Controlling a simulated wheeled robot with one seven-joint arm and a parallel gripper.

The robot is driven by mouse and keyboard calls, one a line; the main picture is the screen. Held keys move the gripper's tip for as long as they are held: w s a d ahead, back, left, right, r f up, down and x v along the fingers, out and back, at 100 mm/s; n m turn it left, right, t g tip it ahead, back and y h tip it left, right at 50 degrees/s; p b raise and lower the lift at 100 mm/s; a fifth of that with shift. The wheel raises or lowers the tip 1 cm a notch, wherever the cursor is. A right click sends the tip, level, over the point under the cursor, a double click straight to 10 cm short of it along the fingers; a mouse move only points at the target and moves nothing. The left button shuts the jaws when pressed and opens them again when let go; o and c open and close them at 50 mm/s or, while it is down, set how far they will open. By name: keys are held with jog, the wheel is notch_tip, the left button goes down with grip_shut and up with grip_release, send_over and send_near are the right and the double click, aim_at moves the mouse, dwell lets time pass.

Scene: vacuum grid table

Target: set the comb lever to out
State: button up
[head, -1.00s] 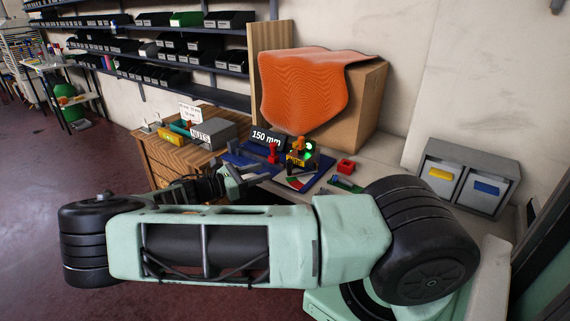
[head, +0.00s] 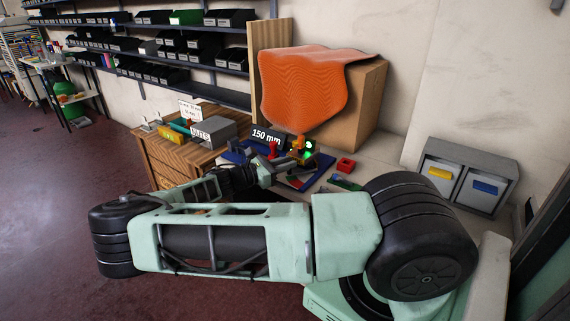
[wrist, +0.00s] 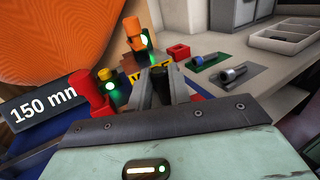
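I cannot tell for certain which part is the comb lever. A red upright handle (wrist: 88,92) stands left of my gripper in the wrist view; it also shows in the head view (head: 273,149). An orange upright part (wrist: 136,36) with a lit green lamp stands beyond my fingers, and shows in the head view (head: 299,144). My gripper (wrist: 166,80) has its fingertips near the front of this device, between the red handle and the red block. In the head view my gripper (head: 284,161) partly covers the device's base.
A "150 mm" sign (wrist: 43,107) stands left of the red handle. Grey bins (head: 467,178) stand far right.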

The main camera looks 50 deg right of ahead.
grip_shut()
